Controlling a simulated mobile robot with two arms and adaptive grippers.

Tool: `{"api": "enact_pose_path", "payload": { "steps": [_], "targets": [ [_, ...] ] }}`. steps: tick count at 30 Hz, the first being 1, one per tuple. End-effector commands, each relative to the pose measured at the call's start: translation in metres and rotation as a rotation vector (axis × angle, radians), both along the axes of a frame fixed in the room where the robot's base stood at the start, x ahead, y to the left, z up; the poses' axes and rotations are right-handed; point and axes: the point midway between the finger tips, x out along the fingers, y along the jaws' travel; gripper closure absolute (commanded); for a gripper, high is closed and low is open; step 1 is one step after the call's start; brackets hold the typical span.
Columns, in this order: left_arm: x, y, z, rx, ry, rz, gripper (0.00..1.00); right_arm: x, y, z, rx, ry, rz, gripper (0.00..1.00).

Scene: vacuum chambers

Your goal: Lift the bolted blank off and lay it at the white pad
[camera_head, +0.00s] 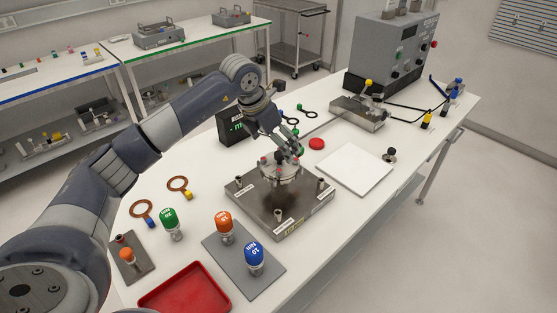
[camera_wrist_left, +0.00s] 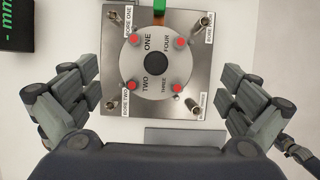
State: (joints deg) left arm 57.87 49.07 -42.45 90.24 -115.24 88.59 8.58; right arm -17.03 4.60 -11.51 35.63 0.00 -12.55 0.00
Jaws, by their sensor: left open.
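The round silver blank (camera_head: 280,174) sits on a square metal base plate (camera_head: 252,198) on the white table. In the left wrist view the blank (camera_wrist_left: 156,89) has a dark round knob (camera_wrist_left: 156,64) at its middle, number words, and several red-headed bolts (camera_wrist_left: 133,85) around its rim. My left gripper (camera_head: 291,149) is above the blank, pointing down. Its open fingers (camera_wrist_left: 160,88) spread to either side of the blank, with nothing between them. In the head view they partly hide its far side. The white pad (camera_head: 355,168) lies flat and empty, right of the base plate. My right gripper is not in view.
Several upright posts stand on the base plate. Green, orange and blue-topped tools (camera_head: 254,258) and a red tray (camera_head: 185,290) stand in front. A red disc (camera_head: 317,144) lies behind the pad, a black knob (camera_head: 389,154) beside it. A grey control box (camera_head: 393,55) stands at the back.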

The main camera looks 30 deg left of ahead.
Motion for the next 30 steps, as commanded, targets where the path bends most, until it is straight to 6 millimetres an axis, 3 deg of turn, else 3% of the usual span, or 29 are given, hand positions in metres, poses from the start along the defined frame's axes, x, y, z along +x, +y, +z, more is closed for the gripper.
{"api": "enact_pose_path", "payload": {
  "steps": [7, 16, 25, 30],
  "targets": [
    [0.006, -0.001, -0.016, 0.0, 0.002, 0.003, 0.0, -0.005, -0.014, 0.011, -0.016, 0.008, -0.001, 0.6],
    [0.018, -0.004, -0.052, 0.0, 0.002, 0.002, 0.0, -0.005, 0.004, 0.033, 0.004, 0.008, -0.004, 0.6],
    [0.021, -0.004, -0.06, 0.001, 0.0, 0.0, 0.0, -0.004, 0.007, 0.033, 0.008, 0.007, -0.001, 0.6],
    [0.021, -0.004, -0.059, 0.001, 0.0, 0.001, 0.36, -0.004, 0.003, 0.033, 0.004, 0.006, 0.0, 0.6]
  ]
}}
